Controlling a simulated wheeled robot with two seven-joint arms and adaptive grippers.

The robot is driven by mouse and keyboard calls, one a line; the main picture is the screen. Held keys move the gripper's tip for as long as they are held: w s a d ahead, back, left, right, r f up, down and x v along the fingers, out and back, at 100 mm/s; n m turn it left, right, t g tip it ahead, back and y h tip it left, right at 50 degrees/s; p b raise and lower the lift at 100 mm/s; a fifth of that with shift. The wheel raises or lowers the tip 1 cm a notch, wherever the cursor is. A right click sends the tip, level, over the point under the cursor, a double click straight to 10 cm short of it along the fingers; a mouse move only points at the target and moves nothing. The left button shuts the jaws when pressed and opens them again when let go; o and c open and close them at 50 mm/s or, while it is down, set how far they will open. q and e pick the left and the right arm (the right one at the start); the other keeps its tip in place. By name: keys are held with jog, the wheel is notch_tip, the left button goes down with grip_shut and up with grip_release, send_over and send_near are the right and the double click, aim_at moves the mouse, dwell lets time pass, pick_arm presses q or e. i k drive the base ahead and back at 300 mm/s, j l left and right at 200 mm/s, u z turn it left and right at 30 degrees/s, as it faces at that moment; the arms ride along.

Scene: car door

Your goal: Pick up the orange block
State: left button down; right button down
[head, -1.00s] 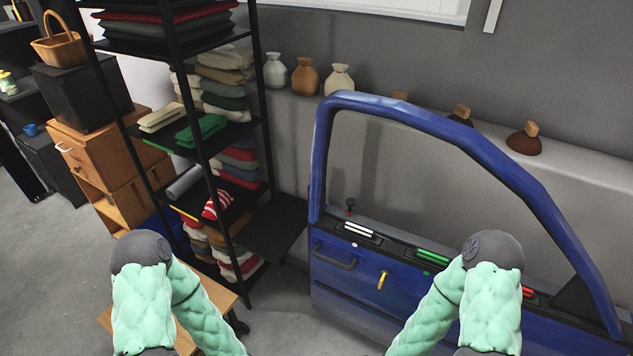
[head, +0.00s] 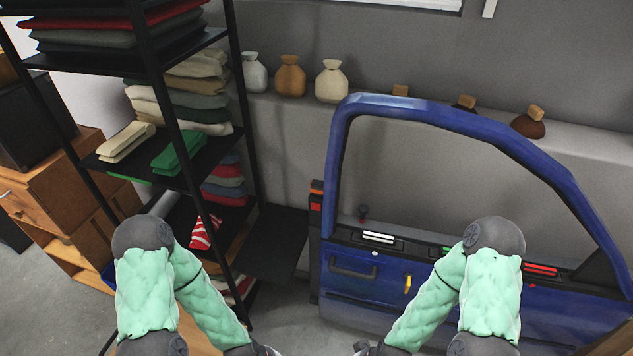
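I cannot single out an orange block for sure. A small orange patch (head: 317,187) shows on the near-left edge of the blue car door (head: 350,150), above a red patch (head: 315,207); I cannot tell whether it is a loose block or part of the door.
A black shelf rack (head: 175,120) with folded cloths stands at left, beside a wooden cabinet (head: 50,190). Several sacks (head: 290,75) stand on the grey ledge (head: 265,105) behind. The blue door stands right of centre, behind my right arm. Grey floor (head: 285,320) shows between rack and door.

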aim_at(315, 186)
jog(key=i+l+u, duration=0.15)
jog(key=u, duration=0.2)
jog(key=l+u, duration=0.3)
jog(key=i+l+u, duration=0.1)
jog(key=l+u, duration=0.25)
